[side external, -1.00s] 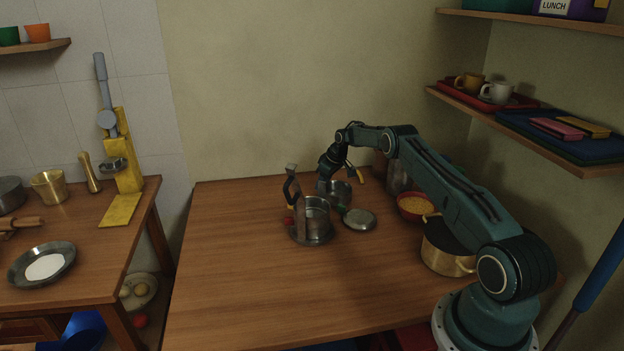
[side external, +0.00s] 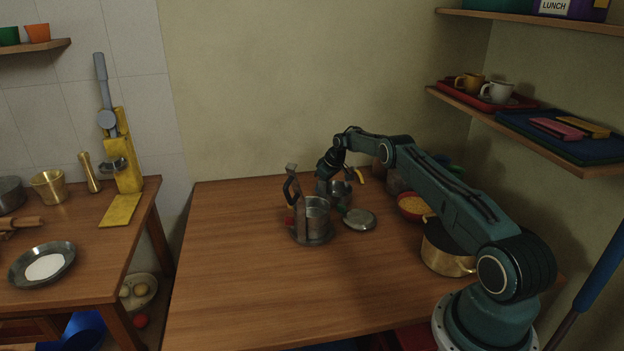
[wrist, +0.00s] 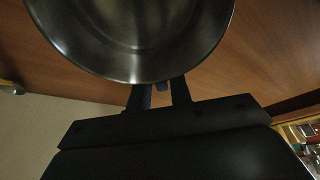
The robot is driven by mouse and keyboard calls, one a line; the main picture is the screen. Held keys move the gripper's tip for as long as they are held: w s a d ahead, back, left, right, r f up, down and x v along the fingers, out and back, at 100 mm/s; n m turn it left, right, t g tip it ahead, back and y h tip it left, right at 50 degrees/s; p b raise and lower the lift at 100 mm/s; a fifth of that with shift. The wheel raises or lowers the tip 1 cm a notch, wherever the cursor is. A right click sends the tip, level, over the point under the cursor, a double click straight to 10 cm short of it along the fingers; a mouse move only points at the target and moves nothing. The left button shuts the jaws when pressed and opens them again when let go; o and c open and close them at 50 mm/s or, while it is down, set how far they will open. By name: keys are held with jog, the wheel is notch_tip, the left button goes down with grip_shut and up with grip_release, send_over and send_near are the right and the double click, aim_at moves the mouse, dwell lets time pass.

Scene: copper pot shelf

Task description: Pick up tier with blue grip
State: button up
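A round steel tier (wrist: 140,35) fills the top of the wrist view. The blue grip cannot be made out clearly there.
A steel carrier (side external: 313,216) with an upright handle and a red grip (side external: 290,220) stands front left of my gripper. A round lid (side external: 359,219) lies close by. The table's front left is clear.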

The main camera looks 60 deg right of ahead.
grip_shut()
jog(key=shift+r, duration=0.1)
notch_tip(320, 180, up, 10)
jog(key=shift+f, duration=0.1)
dwell(0.5)
jog(key=shift+a, duration=0.1)
dwell(0.4)
jog(key=s+a+r+n+y, duration=0.1)
jog(key=a+r+n, duration=0.2)
jog(key=a, duration=0.8)
jog(key=s+a+r+n+y, duration=0.1)
jog(key=a+r, duration=0.5)
jog(key=a, duration=0.6)
jog(key=shift+s+r+n+g, duration=0.3)
jog(key=shift+s+n, duration=0.35)
jog(key=shift+n, duration=0.35)
